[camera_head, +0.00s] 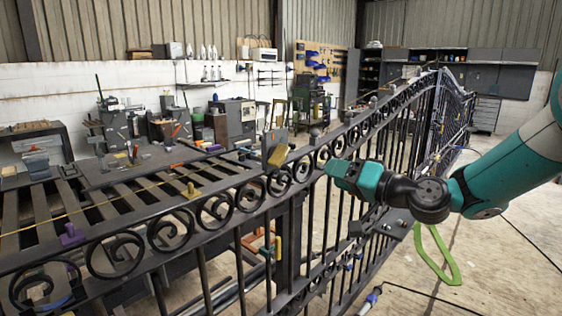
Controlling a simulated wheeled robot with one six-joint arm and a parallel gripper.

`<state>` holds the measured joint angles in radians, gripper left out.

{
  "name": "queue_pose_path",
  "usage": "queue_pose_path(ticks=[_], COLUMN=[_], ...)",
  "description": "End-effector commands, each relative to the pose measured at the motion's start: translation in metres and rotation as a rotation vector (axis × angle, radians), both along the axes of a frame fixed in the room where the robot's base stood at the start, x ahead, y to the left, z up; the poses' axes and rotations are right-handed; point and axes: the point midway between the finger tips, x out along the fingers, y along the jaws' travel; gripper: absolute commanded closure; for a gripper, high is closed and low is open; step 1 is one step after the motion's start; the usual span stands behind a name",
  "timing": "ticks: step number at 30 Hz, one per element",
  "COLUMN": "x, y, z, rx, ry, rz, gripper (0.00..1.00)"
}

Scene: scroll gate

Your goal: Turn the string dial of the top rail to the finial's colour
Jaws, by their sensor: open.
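The dark iron gate's top rail (225,185) runs from the lower left up to the right, with a row of scrolls under it. A grey plate-like block (276,138) stands at the rail, with a mustard-yellow piece (278,155) at its front; I cannot tell if this is the string dial. A small grey ball (315,133) to its right may be a finial; its colour mark is unclear. My teal gripper (340,170) reaches in from the right, in front of the scrolls and right of the yellow piece. It is open; its fingers are hard to make out, and I see nothing held.
A thin yellow string (100,207) runs behind the rail, near a purple clip (72,235) and a yellow clip (191,190). A cluttered workbench (120,170) stands behind the gate. A green loop (438,256) hangs below my arm. The floor at right is mostly clear.

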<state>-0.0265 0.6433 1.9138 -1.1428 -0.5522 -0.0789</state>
Motion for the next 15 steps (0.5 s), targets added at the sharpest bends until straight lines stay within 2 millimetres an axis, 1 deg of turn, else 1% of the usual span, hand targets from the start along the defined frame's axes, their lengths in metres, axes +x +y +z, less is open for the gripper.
queue_pose_path(ticks=[2, 5, 15], x=[0.005, 0.014, 0.06], y=[0.004, 0.016, 0.076], z=[0.001, 0.003, 0.004], rx=[0.009, 0.008, 0.006], ry=[-0.002, -0.004, -0.002], rz=[-0.004, -0.003, -0.001], gripper=[0.53, 0.53, 0.53])
